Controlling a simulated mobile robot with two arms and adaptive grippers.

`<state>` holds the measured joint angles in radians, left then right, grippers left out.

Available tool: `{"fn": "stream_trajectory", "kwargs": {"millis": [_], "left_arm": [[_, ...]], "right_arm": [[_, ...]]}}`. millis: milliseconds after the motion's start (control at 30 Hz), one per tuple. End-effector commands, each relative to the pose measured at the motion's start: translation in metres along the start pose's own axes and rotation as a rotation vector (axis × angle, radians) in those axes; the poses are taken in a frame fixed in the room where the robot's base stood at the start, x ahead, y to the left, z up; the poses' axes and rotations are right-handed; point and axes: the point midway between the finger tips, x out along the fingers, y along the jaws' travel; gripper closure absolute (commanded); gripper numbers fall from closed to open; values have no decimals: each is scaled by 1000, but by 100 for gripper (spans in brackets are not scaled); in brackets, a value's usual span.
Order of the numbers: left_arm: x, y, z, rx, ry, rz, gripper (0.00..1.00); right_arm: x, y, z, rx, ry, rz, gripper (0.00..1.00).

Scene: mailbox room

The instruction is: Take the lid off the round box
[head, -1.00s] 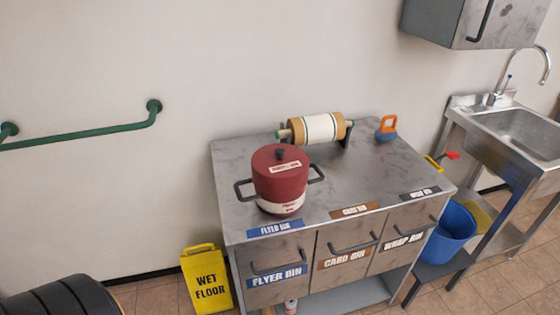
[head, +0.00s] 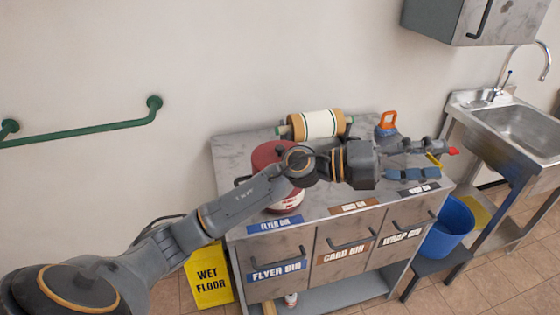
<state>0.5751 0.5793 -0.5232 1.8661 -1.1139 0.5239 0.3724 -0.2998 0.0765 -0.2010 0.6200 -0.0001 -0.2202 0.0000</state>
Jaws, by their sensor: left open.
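The red round box (head: 290,198) stands on the metal cabinet top, left of centre. Its red lid (head: 267,155) sits on it. My left arm crosses in front of the box and hides much of it, including the knob and the right handle. My left gripper (head: 428,160) is open and empty. It is well to the right of the box, over the right part of the cabinet top, with its fingers pointing right. My right gripper is not in view.
The metal cabinet (head: 232,155) has drawers labelled flyer, card and wrap bin. A paper roll (head: 318,124) on a holder and a blue-and-orange object (head: 387,124) stand at its back. A sink (head: 515,128) is at right, a wet-floor sign (head: 209,275) at lower left.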

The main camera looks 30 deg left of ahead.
Motion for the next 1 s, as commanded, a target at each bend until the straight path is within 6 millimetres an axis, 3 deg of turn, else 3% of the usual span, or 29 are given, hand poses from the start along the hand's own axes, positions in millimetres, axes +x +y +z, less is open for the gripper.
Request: {"fn": "stream_trajectory", "kwargs": {"millis": [67, 167, 300, 433, 500, 600, 767, 1000], "left_arm": [[-4, 10, 1, 151, 143, 183, 48], [-29, 30, 16, 292, 273, 458, 48], [-99, 41, 68, 409, 340, 898, 48], [-179, 20, 117, 416, 294, 1272, 48], [-217, 2, 135, 392, 249, 1430, 48], [-258, -22, 150, 347, 187, 1590, 48], [-290, -38, 156, 297, 135, 1704, 48], [-298, 1, 161, 288, 136, 1716, 48]], "right_arm": [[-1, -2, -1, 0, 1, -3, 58], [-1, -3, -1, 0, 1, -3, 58], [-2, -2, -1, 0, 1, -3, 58], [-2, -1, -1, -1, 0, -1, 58], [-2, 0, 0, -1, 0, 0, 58], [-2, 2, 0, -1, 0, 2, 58], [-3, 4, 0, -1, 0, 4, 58], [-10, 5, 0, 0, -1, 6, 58]]}}
